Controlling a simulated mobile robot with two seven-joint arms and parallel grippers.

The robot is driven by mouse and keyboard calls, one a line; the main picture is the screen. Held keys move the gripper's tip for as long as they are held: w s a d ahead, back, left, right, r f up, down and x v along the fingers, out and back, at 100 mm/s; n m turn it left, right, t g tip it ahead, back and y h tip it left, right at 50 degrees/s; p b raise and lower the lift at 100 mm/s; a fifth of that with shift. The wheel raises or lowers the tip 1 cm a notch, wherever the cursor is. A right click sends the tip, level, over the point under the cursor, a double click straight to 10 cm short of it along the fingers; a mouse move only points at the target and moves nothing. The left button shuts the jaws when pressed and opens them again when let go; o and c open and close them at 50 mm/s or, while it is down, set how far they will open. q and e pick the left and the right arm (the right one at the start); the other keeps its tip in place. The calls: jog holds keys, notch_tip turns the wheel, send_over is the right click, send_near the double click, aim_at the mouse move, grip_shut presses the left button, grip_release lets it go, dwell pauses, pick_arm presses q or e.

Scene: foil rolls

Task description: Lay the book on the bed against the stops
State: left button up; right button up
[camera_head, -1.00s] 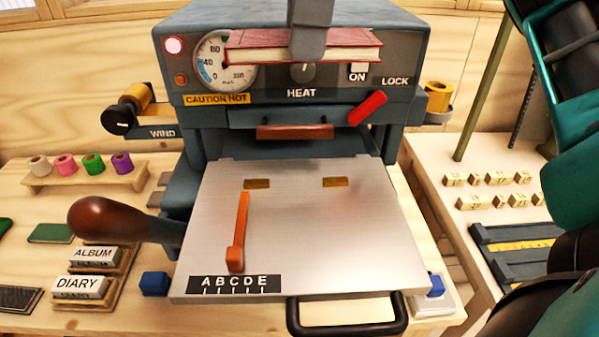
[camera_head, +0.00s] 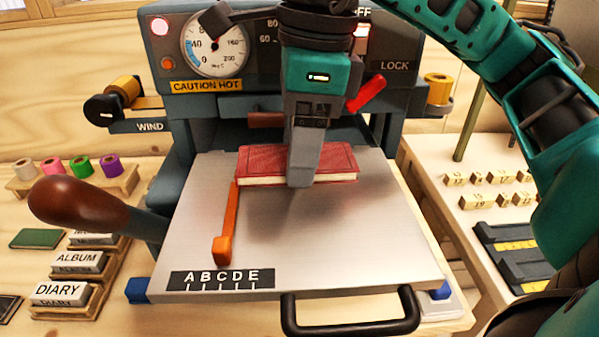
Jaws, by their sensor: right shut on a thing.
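The red book (camera_head: 260,163) lies flat at the back of the silver bed (camera_head: 330,240), its page edge toward me. My right gripper (camera_head: 303,178) comes down from above and is shut on the book near its middle. The orange side stop (camera_head: 228,222) stands on the left of the bed, its far end close to the book's left edge. I cannot tell whether they touch, or whether the book rests on the bed or hovers just above it. The brass back stops are hidden behind the book and gripper. My left gripper is not in view.
The press with its gauge (camera_head: 216,44) and red lever (camera_head: 366,93) rises behind the bed. A brown-knobbed handle (camera_head: 80,203) juts out at left, and a black handle (camera_head: 350,326) at the front.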

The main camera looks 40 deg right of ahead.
aim_at(300, 196)
notch_tip(300, 196, down, 4)
jog(key=shift+r, duration=0.1)
jog(key=shift+f+b, duration=0.4)
jog(key=shift+b, duration=0.15)
jog(key=o, duration=1.1)
jog(key=shift+r, duration=0.15)
